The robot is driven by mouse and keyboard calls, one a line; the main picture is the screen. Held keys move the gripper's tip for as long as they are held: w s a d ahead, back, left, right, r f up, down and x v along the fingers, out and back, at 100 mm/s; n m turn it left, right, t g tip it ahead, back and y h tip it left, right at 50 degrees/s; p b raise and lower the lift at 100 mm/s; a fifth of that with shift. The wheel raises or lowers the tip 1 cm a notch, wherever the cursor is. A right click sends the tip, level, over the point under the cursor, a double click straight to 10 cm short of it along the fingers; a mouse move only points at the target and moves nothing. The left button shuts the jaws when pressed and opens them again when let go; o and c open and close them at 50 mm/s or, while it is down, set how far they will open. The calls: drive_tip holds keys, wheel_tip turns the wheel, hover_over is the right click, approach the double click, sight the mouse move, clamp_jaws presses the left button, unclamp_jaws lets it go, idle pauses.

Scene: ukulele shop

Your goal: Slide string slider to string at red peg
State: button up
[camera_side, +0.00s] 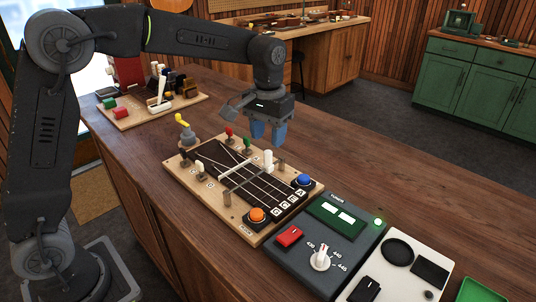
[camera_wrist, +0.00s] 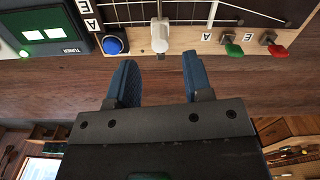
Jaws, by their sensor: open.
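The string slider shows in the side view as a white upright knob (camera_side: 268,160) at the far edge of the stringed board (camera_side: 178,182), with a pale bar (camera_side: 235,172) running across the strings. The wrist view also shows the white knob (camera_wrist: 160,36), at the board's edge near the blue button. The red peg (camera_side: 229,132) stands at the head end, beyond the green peg (camera_side: 247,143); both also show in the wrist view, red (camera_wrist: 278,50) and green (camera_wrist: 234,50). My gripper (camera_side: 268,134) is open and empty, above and beyond the knob, fingers pointing down. In the wrist view (camera_wrist: 160,64) the knob lies between the finger lines.
A yellow-topped peg (camera_side: 182,120) and a white peg (camera_side: 199,167) stand at the board's head end. Orange (camera_side: 257,215) and blue (camera_side: 304,180) buttons are at its other end. A tuner box (camera_side: 338,212) adjoins that end. Bare wooden counter lies beyond the board.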

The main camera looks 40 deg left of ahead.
sight(268, 151)
wheel_tip(268, 151, down, 6)
drive_tip(key=shift+r, duration=0.1)
drive_tip(key=shift+c, duration=0.2)
clamp_jaws()
idle(0.3)
